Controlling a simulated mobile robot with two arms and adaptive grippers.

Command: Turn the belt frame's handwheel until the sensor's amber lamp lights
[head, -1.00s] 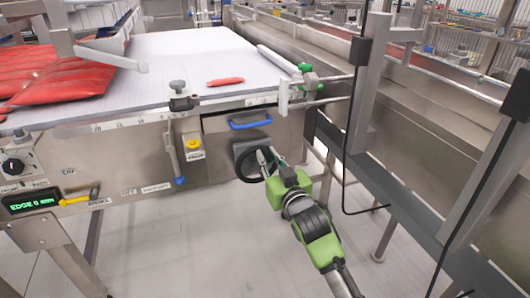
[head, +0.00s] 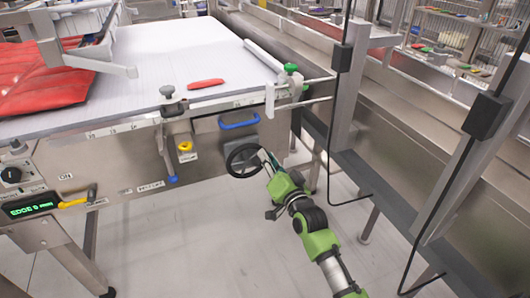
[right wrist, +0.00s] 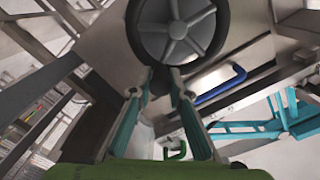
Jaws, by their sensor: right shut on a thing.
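The belt frame's handwheel (head: 229,163) is a dark spoked ring on the frame's steel front panel. It also shows from close up at the top of the right wrist view (right wrist: 176,32), with a grey spoked hub and black rim. My right gripper (head: 264,157) is at the wheel's right side, shut on its rim; its teal-sided fingers (right wrist: 163,77) meet at the lower rim in the right wrist view. A bracket with a green knob (head: 291,69) stands at the belt's right edge. I cannot tell which part is the sensor, and I see no lit amber lamp.
A blue handle (head: 239,122) sits above the wheel. A green-lit display (head: 30,209) is at lower left. A steel rail structure (head: 395,150) stands at right.

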